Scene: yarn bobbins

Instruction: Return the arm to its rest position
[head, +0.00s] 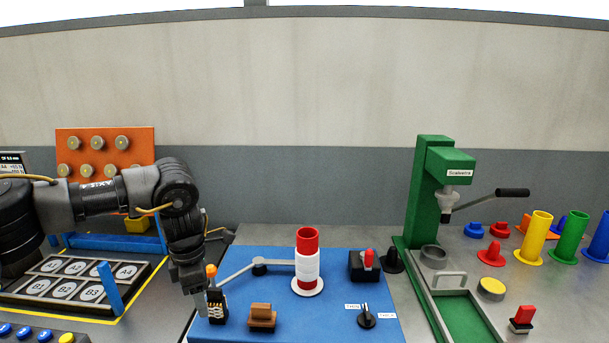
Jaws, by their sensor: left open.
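My left arm (105,195) comes in from the left and bends down at the wrist. My left gripper (198,298) points down at the left edge of the blue mat (240,288). It is open, and I see nothing held in it. Its fingers are dark and partly merge with a small black device with an orange knob (211,271) right beside them. I cannot tell whether they touch. My right arm and gripper are not in view.
A red and white bobbin (307,262) stands on the mat behind a brown block (262,317). A numbered tray (78,292) with a blue bar lies under my left arm. An orange panel (105,143) stands behind it. A green press (430,190) and coloured cylinders (537,240) stand right.

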